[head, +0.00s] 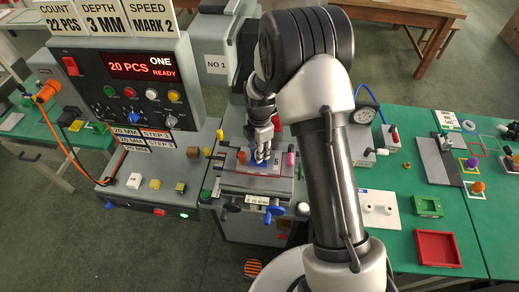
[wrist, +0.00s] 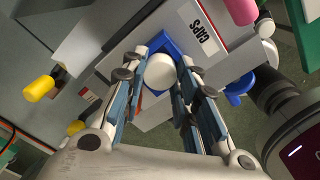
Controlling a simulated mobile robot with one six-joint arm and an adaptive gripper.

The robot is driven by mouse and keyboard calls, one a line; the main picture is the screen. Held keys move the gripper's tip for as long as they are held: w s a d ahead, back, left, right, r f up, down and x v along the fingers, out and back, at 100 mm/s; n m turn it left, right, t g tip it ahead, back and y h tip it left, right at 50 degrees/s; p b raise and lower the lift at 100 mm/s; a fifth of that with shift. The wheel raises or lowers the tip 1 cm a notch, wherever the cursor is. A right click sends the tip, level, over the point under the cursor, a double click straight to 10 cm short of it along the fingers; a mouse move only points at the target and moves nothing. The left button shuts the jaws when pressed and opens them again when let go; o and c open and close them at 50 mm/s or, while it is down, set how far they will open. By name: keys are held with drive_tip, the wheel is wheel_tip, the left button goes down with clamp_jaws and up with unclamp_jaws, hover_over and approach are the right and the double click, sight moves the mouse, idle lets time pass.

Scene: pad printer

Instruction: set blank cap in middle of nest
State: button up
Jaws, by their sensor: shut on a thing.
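The white blank cap (wrist: 160,72) is between my fingertips in the wrist view. My gripper (wrist: 162,80) is shut on it. The blue nest (wrist: 172,44) shows behind and around the cap, on the grey printer table. In the head view the nest (head: 259,163) is a small blue patch directly below my gripper (head: 263,150), and the cap is hidden or too small to tell. The cap overlaps the nest in the wrist view. I cannot tell whether it rests in it or is held just above.
A CAPS label (wrist: 203,36) lies beside the nest. A pink knob (head: 290,158) and a blue handwheel (head: 273,212) stand close by. The control box (head: 135,85) is to the left. A green bench (head: 405,210) with a red tray (head: 437,248) is to the right.

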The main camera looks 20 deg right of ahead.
drive_tip(key=shift+f, duration=0.2)
idle(0.4)
drive_tip(key=o, duration=0.8)
drive_tip(key=shift+r, duration=0.1)
drive_tip(key=shift+r+p, duration=1.9)
drive_tip(key=shift+r, duration=1.05)
